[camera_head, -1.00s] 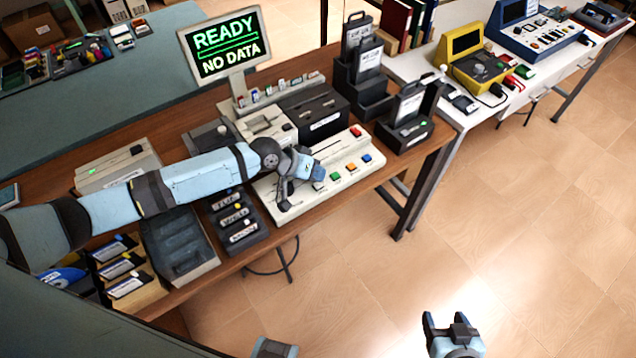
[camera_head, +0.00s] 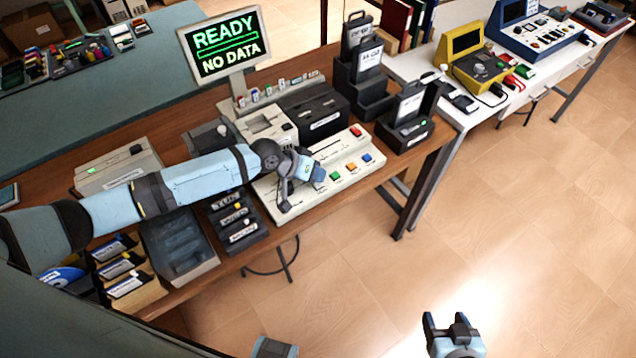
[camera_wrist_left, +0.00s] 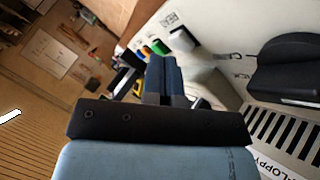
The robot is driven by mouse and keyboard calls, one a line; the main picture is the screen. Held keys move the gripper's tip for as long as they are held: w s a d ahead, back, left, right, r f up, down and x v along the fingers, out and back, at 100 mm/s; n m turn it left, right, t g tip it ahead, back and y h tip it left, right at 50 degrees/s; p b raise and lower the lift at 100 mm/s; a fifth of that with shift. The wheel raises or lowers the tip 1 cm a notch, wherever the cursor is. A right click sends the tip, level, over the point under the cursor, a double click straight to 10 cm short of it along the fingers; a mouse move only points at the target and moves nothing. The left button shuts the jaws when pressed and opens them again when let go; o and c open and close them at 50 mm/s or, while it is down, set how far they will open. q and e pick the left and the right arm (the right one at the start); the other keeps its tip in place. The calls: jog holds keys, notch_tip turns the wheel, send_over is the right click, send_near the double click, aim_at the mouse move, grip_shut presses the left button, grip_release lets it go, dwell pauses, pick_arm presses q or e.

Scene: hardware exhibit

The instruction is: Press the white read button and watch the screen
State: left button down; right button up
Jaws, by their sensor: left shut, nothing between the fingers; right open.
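The screen (camera_head: 224,45) stands behind the console and reads "READY" and "NO DATA" in green. The pale console (camera_head: 345,150) carries a row of green (camera_head: 334,176), orange (camera_head: 351,167) and blue (camera_head: 367,158) buttons, with a red one further back. In the left wrist view, a white button (camera_wrist_left: 183,40) shows beside the green one; in the head view it is hidden by my left gripper. My left gripper (camera_head: 317,174) is shut and empty, low over the console at the green end of the row. Contact cannot be told. My right gripper (camera_head: 452,325) is open over the floor.
A black slotted box (camera_head: 318,115) and a black cartridge holder (camera_head: 405,130) flank the console's rear and right. Labelled cartridges (camera_head: 237,222) lie to its left. A white table (camera_head: 450,105) with other devices stands at the right. The floor in front is clear.

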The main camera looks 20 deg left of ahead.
pick_arm(q)
jog(key=shift+f, duration=0.55)
dwell(0.6)
jog(key=shift+r, duration=0.1)
jog(key=shift+s+r+p, duration=0.1)
jog(key=shift+r+p, duration=0.5)
jog(key=shift+r, duration=0.15)
notch_tip(320, 180, up, 5)
jog(key=p, duration=0.4)
jog(key=shift+p, duration=0.3)
dwell(0.6)
